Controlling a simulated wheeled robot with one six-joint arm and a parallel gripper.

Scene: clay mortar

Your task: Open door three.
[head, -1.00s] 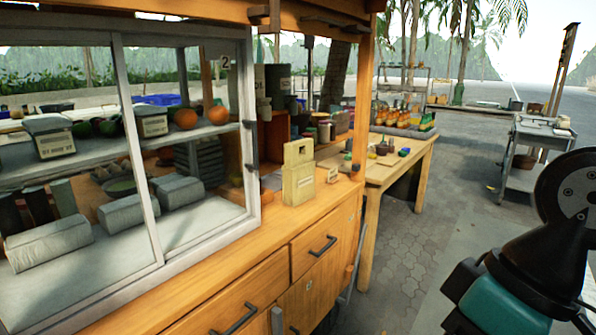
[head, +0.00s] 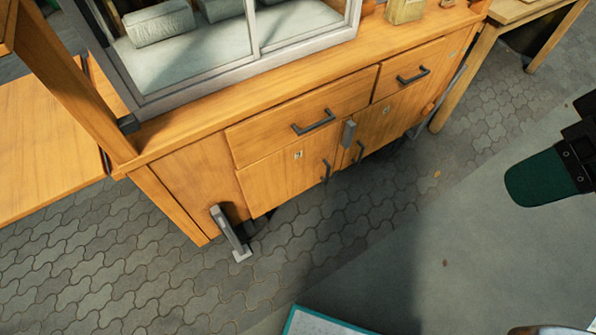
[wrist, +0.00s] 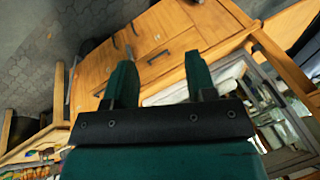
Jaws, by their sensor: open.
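An orange wooden cabinet has two lower doors in the head view, a left door (head: 282,180) and a right door (head: 385,122). Each has a small label too small to read, so I cannot tell which is door three. The left door has a dark upright handle (head: 326,171) near its right edge; the right door has a handle (head: 360,152) near its left edge. Both doors look shut. My gripper (wrist: 160,58) is open and empty in the wrist view, with the cabinet front (wrist: 150,30) beyond its fingers, apart from them.
Two drawers with bar handles (head: 313,122) (head: 414,76) sit above the doors. A grey block (head: 348,133) sticks out between the doors. A grey leg (head: 230,234) stands at the lower left. A glass case is on top. Paved floor (head: 330,240) in front is clear.

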